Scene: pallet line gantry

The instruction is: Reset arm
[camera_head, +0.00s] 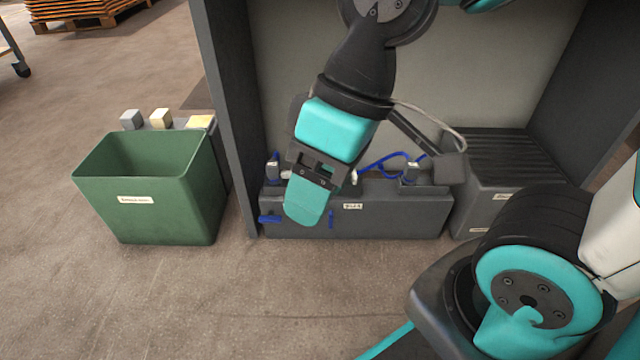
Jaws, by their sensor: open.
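My arm hangs down from the top middle of the view, with a black wrist and a teal gripper body. My gripper (305,205) points down and slightly left, in front of a grey block-shaped fixture (400,218). One broad teal finger faces the camera and hides most of the other finger side. The jaws are open, and nothing shows held in them. The gripper covers part of the fixture's left half; whether it touches the fixture cannot be told.
Blue clips and a blue cable (385,162) sit on the fixture. A green bin (190,190) stands left of the dark frame post (228,110). Small blocks (160,118) lie behind it. A ribbed dark box (500,160) stands right. The floor in front is clear.

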